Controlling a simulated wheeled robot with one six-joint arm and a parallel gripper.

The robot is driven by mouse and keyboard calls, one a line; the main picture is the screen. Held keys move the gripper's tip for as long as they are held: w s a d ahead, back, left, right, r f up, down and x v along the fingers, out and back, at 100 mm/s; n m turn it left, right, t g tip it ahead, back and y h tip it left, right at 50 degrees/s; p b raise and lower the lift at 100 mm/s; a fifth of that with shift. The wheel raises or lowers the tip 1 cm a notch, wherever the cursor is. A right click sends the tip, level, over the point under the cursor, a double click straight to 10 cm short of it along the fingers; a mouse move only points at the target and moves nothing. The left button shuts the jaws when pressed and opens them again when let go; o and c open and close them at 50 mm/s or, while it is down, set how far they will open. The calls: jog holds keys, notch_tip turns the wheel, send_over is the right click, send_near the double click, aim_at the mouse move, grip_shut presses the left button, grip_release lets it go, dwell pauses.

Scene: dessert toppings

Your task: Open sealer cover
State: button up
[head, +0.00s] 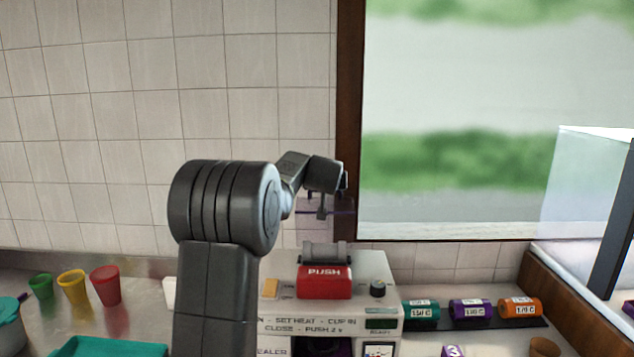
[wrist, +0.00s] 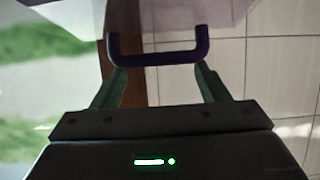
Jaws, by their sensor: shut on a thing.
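The sealer (head: 283,325) is a white machine on the counter with a red PUSH block (head: 324,283) on top. My gripper (head: 321,208) is raised above the sealer, near the window frame. A thin, see-through purple cover (head: 343,206) shows at my gripper. In the wrist view, its dark purple bar handle (wrist: 158,59) lies at the fingertips of my gripper (wrist: 160,74), which is shut on it. Part of the see-through cover (wrist: 75,12) shows beyond the handle. My arm hides the sealer's left side, and the cover's hinge cannot be made out.
Green, yellow and red cups (head: 105,286) stand at the left of the counter. Teal, purple and orange rolls (head: 470,309) lie on a dark mat to the right of the sealer. A tiled wall and a window are behind. A clear panel (head: 580,185) stands at far right.

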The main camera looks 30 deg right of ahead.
jog(key=shift+w+d+f+g, duration=0.15)
jog(key=shift+w+d+g, duration=0.25)
jog(key=shift+w, duration=0.1)
jog(key=c, duration=0.6)
jog(key=o, duration=0.4)
jog(key=shift+w+d+f, duration=0.15)
jog(key=shift+f, duration=0.2)
jog(key=o, duration=0.7)
jog(key=shift+v, duration=0.85)
jog(key=o, duration=0.8)
jog(key=shift+w+d+f, duration=0.1)
jog(key=shift+d+f, duration=0.2)
jog(key=shift+f, duration=0.1)
jog(key=shift+c, duration=0.2)
jog(key=shift+o, duration=1.4)
jog(key=shift+w+a, duration=0.1)
jog(key=shift+a, duration=0.1)
jog(key=b+v, duration=0.4)
jog(key=v, duration=1)
jog(key=shift+d, duration=0.2)
jog(key=shift+r, duration=0.1)
